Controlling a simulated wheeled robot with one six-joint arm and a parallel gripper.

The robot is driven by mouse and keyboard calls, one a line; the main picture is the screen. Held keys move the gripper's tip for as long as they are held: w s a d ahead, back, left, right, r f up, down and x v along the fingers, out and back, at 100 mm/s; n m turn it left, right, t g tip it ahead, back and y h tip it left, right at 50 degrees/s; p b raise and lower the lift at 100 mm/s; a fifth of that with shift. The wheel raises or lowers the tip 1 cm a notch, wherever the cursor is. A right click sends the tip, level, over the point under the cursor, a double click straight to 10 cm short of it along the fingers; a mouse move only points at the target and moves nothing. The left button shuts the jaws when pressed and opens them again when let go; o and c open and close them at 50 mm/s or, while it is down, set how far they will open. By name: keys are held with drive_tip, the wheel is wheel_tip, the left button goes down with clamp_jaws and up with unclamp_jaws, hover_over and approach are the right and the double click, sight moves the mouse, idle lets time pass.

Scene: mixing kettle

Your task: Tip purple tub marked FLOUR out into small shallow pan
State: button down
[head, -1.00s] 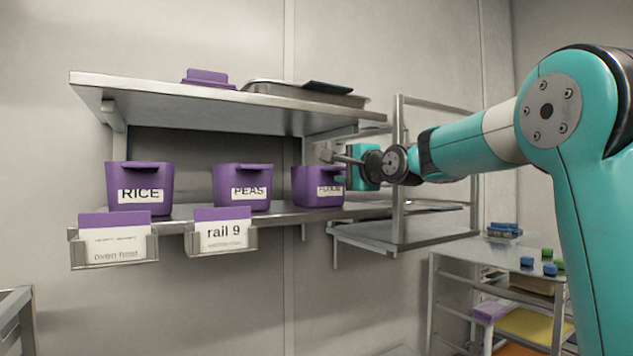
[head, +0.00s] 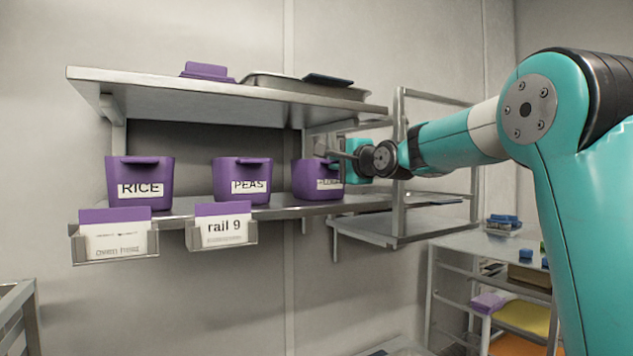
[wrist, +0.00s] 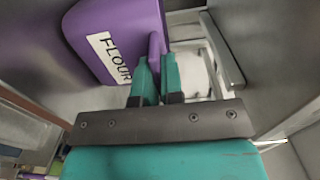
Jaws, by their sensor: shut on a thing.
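The purple tub marked FLOUR (head: 306,184) is at the right end of the lower wall shelf in the head view, its label partly hard to read. It fills the upper left of the wrist view (wrist: 110,30), its label tilted. My gripper (head: 328,151) reaches it from the right. In the wrist view its teal fingers (wrist: 156,75) are shut on the purple lip or handle at the tub's side. Whether the tub rests on the shelf or is just clear of it, I cannot tell. I cannot pick out the small shallow pan with certainty.
Purple tubs marked PEAS (head: 242,170) and RICE (head: 140,170) stand left on the same shelf (head: 190,208). The upper shelf (head: 230,97) with a metal tray (head: 262,82) hangs close above. A metal rack frame (head: 400,170) stands at the right, beside my arm.

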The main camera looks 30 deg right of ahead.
drive_tip(key=shift+r+p, duration=2.2)
drive_tip(key=shift+r, duration=0.95)
